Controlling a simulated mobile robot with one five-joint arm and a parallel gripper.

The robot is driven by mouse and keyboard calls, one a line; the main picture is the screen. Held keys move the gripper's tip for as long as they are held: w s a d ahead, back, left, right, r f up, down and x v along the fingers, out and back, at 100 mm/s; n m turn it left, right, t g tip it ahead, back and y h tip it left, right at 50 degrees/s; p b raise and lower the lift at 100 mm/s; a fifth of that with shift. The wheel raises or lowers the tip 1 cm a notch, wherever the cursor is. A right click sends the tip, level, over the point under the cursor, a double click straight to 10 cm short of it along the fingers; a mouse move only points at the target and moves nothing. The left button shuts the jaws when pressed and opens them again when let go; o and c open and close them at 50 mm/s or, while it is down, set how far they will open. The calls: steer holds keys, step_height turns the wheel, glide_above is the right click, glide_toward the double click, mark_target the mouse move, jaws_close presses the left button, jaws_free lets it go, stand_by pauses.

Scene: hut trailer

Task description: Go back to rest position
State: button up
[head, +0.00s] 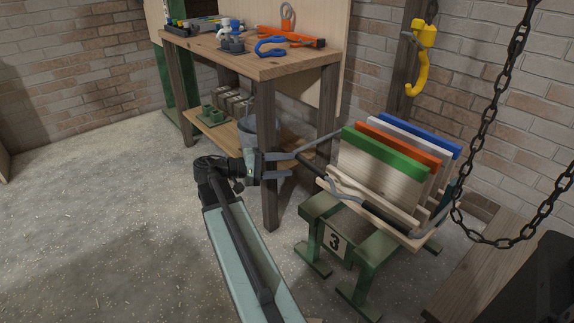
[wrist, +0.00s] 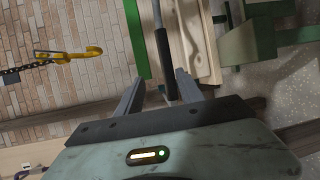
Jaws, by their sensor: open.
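My gripper (head: 281,165) is open, its two fingers pointing right in the head view, with nothing seen between them. It is in front of the wooden workbench's (head: 262,66) right leg and to the left of a rack of upright boards (head: 378,178). In the wrist view the open fingers (wrist: 160,85) show with a dark bar (wrist: 165,62) of the rack beyond them. I cannot tell how far the bar is from the fingertips.
The rack stands on a green trestle (head: 350,250) marked 3. A chain (head: 515,50) hangs at the right, and a yellow hook (head: 418,70) hangs behind. The floor (head: 90,210) at the left is clear.

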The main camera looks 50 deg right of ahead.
steer(key=w+a+r+n+t+h+p, duration=0.1)
steer(key=w+a+r+n+t+p, duration=0.1)
steer(key=w+a+r+p, duration=0.4)
steer(key=w+a+f+n+t+y+p, duration=0.1)
steer(key=w+a+f+t+y+p, duration=0.3)
steer(key=a, duration=1)
steer(key=w+a+f+n+t+y, duration=0.15)
steer(key=a+f+y, duration=0.45)
steer(key=a, duration=0.7)
steer(key=w+a+f+n+t+y+p, duration=0.2)
steer(key=a+f+y, duration=0.2)
steer(key=a, duration=1)
step_height(320, 180, up, 38)
steer(key=p, duration=3.8)
steer(key=shift+s+d+f, duration=0.2)
steer(key=shift+d+f, duration=0.05)
steer(key=shift+d, duration=0.1)
steer(key=shift+c, duration=0.8)
steer(key=shift+d, duration=0.1)
